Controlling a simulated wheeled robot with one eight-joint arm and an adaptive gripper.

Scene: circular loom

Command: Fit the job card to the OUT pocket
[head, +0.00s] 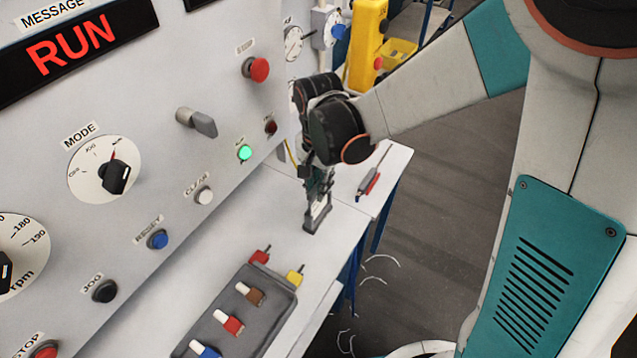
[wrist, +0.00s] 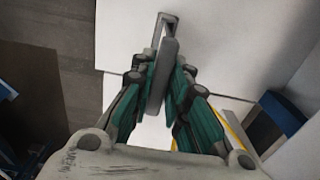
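My gripper (head: 318,192) points down over the white bench in the head view. Its teal fingers also show in the wrist view (wrist: 162,82), close on both sides of a grey slotted piece (wrist: 167,45). The fingers look shut on this piece. In the head view the grey slotted piece (head: 311,226) is a narrow upright frame with a pale middle, at or just above the bench top. I cannot tell if it touches the bench or if it carries the job card. I cannot make out a job card or a pocket marked OUT in either view.
The control panel (head: 150,190) with knobs and buttons stands left of my gripper. A grey tray (head: 275,308) with coloured pieces lies in front. A red-and-grey tool (head: 369,184) lies to the right. A yellow unit (head: 366,45) stands behind. Some bench top around the gripper is clear.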

